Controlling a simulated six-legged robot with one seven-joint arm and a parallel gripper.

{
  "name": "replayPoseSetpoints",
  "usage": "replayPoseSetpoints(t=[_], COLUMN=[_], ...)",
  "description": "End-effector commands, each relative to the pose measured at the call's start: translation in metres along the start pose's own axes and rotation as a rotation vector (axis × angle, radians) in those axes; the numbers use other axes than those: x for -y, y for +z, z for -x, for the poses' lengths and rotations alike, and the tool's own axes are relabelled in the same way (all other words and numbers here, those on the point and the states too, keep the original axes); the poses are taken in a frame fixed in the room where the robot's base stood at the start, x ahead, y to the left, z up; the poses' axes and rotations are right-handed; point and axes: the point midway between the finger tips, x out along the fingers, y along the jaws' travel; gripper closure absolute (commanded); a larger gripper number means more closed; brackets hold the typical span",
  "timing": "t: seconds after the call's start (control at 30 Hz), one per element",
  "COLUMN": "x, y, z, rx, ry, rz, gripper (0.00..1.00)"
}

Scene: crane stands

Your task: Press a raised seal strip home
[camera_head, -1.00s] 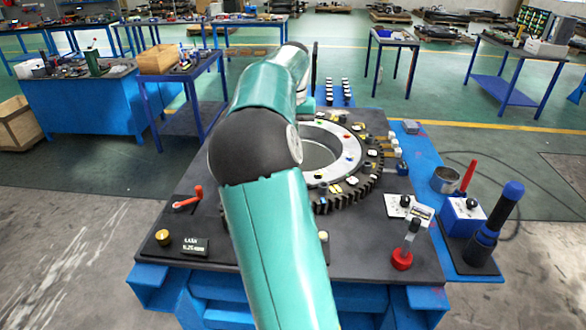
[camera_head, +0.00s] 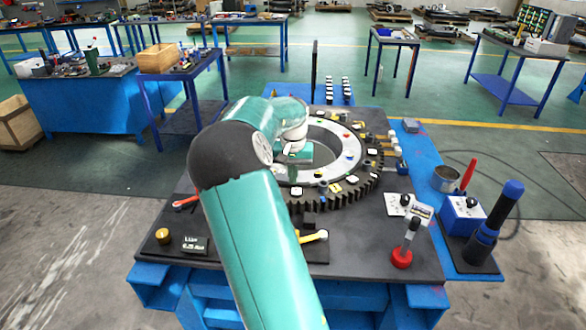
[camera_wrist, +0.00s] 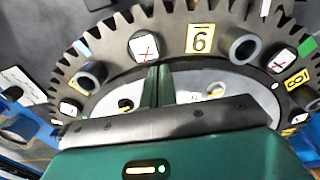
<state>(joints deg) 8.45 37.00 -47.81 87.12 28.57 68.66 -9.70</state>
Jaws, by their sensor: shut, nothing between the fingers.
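A dark toothed ring (camera_head: 372,185) with a pale inner ring (camera_head: 352,142) lies on the dark bench plate. In the wrist view the toothed ring (camera_wrist: 172,32) shows bolts, numbered yellow tags and crossed white tags. A narrow dark band (camera_wrist: 118,87) curves between the teeth and the pale face; I cannot tell whether it is the seal strip or whether any part is raised. My gripper (camera_wrist: 157,72) is shut, its green fingers together over this band, with nothing held; contact is unclear. In the head view my arm hides the ring's left side.
A red-based lever (camera_head: 402,258) and a white switch plate (camera_head: 408,206) stand at the right of the plate. A blue-capped post (camera_head: 490,235), a metal cup (camera_head: 446,180) and a blue box (camera_head: 465,213) stand farther right. A yellow-tipped part (camera_head: 315,236) lies at the front.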

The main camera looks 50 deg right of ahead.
Motion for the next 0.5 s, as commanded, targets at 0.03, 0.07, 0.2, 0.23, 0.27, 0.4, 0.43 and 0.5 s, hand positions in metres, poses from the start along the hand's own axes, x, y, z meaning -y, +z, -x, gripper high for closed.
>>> replayPoseSetpoints(t=[0.03, 0.07, 0.2, 0.23, 0.27, 0.4, 0.43, 0.5], x=[0.000, 0.000, 0.000, 0.000, 0.000, -0.001, -0.001, -0.001], y=[0.000, 0.000, 0.000, 0.000, 0.000, 0.000, 0.000, 0.000], z=[0.000, 0.000, 0.000, 0.000, -0.001, -0.011, -0.015, -0.021], rx=[0.000, 0.000, 0.000, 0.000, 0.000, 0.002, 0.003, 0.002], ry=[0.000, 0.000, 0.000, 0.000, 0.000, -0.001, -0.002, 0.000], rz=[0.000, 0.000, 0.000, 0.000, 0.000, -0.003, -0.002, -0.002], gripper=[1.00, 1.00, 1.00, 1.00, 1.00, 1.00, 1.00, 1.00])
